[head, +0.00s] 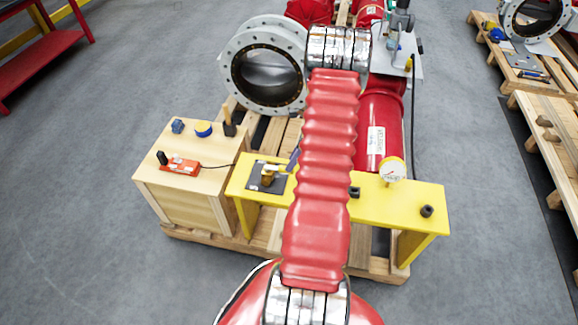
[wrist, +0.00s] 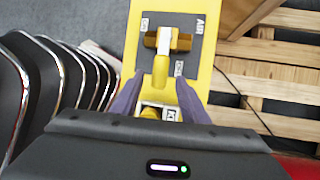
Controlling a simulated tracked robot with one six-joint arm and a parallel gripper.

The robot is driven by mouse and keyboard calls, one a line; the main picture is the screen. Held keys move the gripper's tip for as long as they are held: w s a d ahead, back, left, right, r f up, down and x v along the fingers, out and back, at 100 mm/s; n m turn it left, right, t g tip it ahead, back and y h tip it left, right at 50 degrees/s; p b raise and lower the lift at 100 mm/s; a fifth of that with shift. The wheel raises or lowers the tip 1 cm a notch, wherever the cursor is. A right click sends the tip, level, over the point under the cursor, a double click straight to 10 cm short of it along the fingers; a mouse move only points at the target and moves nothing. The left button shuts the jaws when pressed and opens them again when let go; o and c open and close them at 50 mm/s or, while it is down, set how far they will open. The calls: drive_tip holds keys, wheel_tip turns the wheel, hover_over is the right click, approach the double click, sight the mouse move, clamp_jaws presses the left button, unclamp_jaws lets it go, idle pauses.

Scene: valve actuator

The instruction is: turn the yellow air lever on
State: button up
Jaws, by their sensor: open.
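The air valve sits on a dark plate (wrist: 185,22) marked AIR on the yellow bench (wrist: 178,7). In the wrist view the brass-yellow lever (wrist: 164,44) has a crosswise part, with a yellow part running down toward my gripper (wrist: 160,82). My gripper is open, its two purple-grey fingers on either side of the lever's lower end; contact cannot be told. Another yellow piece (wrist: 150,112) shows between the fingers, partly hidden by the gripper body. In the head view the valve (head: 268,174) is on the bench's left end; my red arm hides most of my gripper.
A wooden box (head: 185,185) with a red device (head: 180,166) stands left of the bench. A pressure gauge (head: 392,169) rises behind the bench's right part. Red pipework (head: 380,115) and a large grey flanged valve (head: 265,65) stand behind. Pallets (head: 545,125) lie far right.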

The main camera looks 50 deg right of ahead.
sight(279, 169)
drive_tip(key=shift+x, duration=1.65)
drive_tip(key=shift+c, duration=0.6)
drive_tip(key=shift+r, duration=0.1)
clamp_jaws()
drive_tip(key=shift+a, duration=0.2)
drive_tip(key=shift+d, duration=0.15)
